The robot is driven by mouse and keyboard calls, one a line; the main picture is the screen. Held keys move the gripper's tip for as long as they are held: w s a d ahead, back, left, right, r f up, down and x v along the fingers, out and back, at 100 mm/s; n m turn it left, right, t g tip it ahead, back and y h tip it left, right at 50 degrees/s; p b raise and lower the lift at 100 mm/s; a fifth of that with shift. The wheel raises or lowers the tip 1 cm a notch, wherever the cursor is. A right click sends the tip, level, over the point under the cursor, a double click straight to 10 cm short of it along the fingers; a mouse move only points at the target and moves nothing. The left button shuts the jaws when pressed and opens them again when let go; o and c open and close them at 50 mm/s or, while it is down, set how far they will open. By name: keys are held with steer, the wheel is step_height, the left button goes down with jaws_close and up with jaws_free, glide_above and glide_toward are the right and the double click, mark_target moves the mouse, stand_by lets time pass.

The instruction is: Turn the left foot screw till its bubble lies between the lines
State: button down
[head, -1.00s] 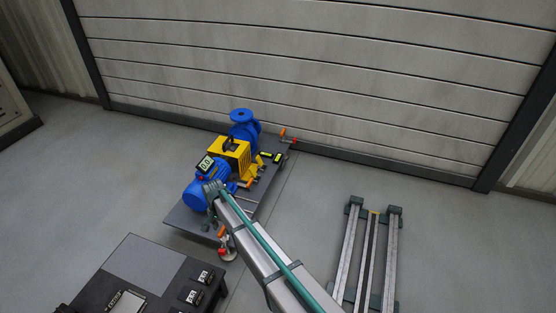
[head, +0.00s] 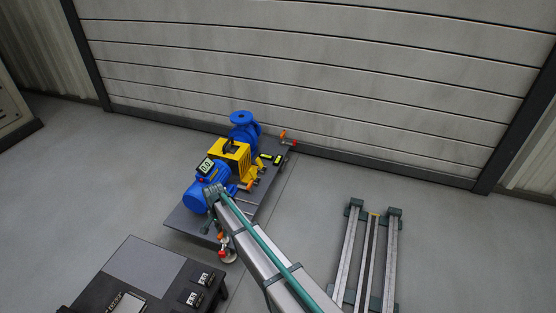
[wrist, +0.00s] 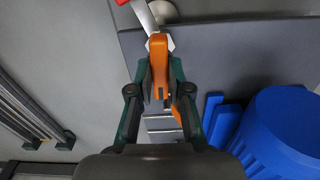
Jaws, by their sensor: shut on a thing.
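The left foot screw (head: 222,254) stands at the near corner of the pump skid, with a red part low down and an orange handle. In the wrist view my gripper (wrist: 158,92) is shut on the orange handle (wrist: 158,58), with one dark green finger on each side. In the head view, my arm partly covers the gripper and screw. A yellow-green level vial (head: 270,158) lies on the skid plate (head: 184,219) beside the yellow guard. Its bubble and lines are too small to make out. Another orange-handled screw (head: 289,140) is at the far right corner.
A blue motor (head: 196,199), yellow guard (head: 232,158) and blue pump (head: 243,130) stand on the skid. A small display (head: 205,166) sits above the motor. A dark bench (head: 140,268) is at front left, metal rails (head: 347,250) at right. Grey floor lies between.

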steer(key=shift+r+m+p, duration=0.15)
steer(key=shift+m+p, duration=0.4)
steer(key=shift+m, duration=0.55)
steer(key=shift+m+p, duration=0.6)
steer(key=shift+m, duration=0.8)
steer(key=c, duration=1)
jaws_free()
steer(key=shift+o, duration=0.2)
steer(key=shift+r+p, duration=2.6)
steer(key=shift+r, duration=0.8)
